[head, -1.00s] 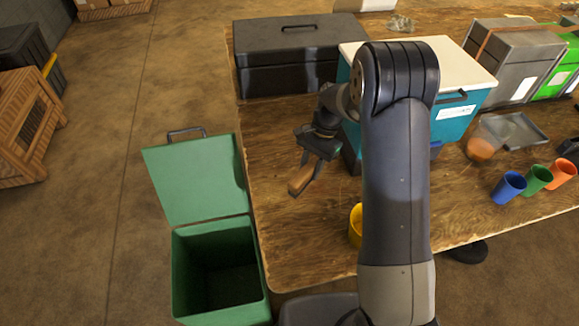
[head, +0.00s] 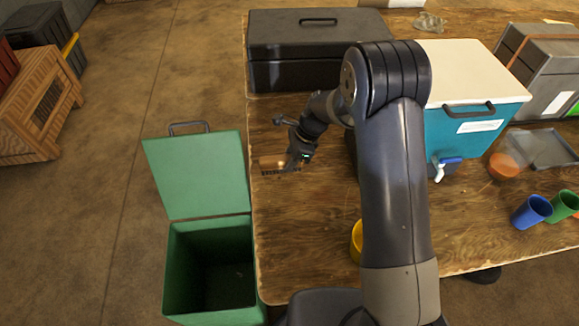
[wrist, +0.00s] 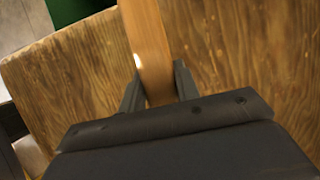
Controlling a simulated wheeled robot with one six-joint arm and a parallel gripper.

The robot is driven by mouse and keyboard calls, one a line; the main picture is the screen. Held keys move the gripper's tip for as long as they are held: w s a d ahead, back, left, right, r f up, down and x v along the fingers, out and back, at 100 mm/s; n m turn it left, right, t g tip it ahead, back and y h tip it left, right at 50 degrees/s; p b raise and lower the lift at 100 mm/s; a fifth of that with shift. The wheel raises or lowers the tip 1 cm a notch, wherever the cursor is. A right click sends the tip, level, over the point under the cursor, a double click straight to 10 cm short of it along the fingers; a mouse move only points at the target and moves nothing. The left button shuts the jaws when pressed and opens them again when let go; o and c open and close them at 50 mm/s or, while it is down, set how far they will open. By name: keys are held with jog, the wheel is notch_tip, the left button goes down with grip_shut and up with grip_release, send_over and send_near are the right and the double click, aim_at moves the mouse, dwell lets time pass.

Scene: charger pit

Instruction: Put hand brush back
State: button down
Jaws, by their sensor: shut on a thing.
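The hand brush (head: 272,164) has a tan wooden body with dark bristles under it. My gripper (head: 292,158) is shut on it and holds it near the left edge of the wooden table (head: 310,240), left of my arm. In the wrist view the brush's wooden handle (wrist: 148,45) runs up from between the two fingers of my gripper (wrist: 157,88). I cannot tell whether the brush touches the table top. The green bin (head: 215,270) stands open on the floor to the left of the table, with its lid raised.
A black toolbox (head: 310,72) stands at the table's back left. A teal cooler (head: 490,128) with a white lid is right of my arm. A yellow cup (head: 356,240), a blue cup (head: 533,212) and a green cup (head: 565,206) stand nearer the front. The front-left table area is clear.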

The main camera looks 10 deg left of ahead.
jog(key=shift+f, duration=1.95)
jog(key=shift+f, duration=0.15)
jog(key=c, duration=1.1)
grip_release()
jog(key=shift+o, duration=0.2)
jog(key=v, duration=1.2)
